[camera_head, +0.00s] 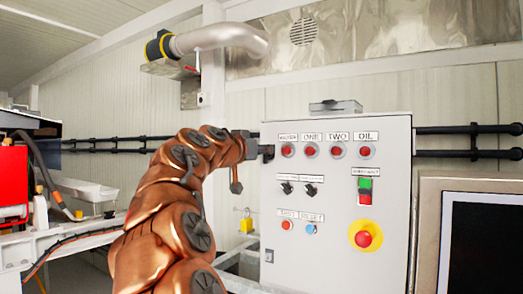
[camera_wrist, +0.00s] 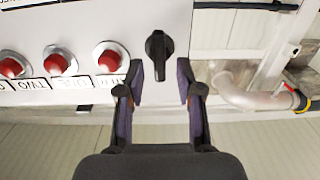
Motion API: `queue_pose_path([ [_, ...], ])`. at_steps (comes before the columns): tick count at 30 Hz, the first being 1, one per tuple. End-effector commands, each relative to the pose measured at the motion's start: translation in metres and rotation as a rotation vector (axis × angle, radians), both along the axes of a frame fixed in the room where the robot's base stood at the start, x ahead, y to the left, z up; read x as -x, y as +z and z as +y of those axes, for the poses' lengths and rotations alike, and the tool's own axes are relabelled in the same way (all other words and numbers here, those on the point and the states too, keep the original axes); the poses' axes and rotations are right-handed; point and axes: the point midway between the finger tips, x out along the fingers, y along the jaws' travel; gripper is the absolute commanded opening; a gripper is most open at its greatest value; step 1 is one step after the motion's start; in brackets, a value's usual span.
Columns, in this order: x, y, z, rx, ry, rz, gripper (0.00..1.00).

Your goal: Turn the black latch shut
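The black latch (camera_wrist: 159,50) is on the pale control cabinet door, near its edge, in the wrist view. Its long handle lies along the picture's vertical, with a rounded knob at the wider end. My gripper (camera_wrist: 160,78) is open, one finger on each side of the latch's lower part in that view. A gap shows between each finger and the latch; whether a fingertip touches the door I cannot tell. In the head view my gripper (camera_head: 253,148) is at the cabinet's upper left edge, and the latch is mostly hidden there.
The cabinet (camera_head: 335,265) carries red lamps (camera_head: 310,150), black selector switches (camera_head: 310,190) and a red emergency button (camera_head: 364,238) on yellow. A monitor (camera_head: 485,240) stands at right. A yellow padlock (camera_head: 246,222) hangs left of the cabinet. Dark pipes (camera_head: 465,130) run along the wall.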

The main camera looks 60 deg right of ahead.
Motion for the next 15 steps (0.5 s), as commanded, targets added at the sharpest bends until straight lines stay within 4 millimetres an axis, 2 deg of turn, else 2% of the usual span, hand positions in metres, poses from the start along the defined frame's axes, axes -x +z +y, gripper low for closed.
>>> queue_pose_path([
  [2, 0.0, -0.0001, 0.0001, 0.0, 0.0, 0.0, 0.25],
  [9, 0.0, -0.0003, 0.0, -0.001, 0.0, 0.0, 0.0],
  [15, 0.0, -0.0004, 0.0, -0.001, 0.0, 0.0, 0.0],
])
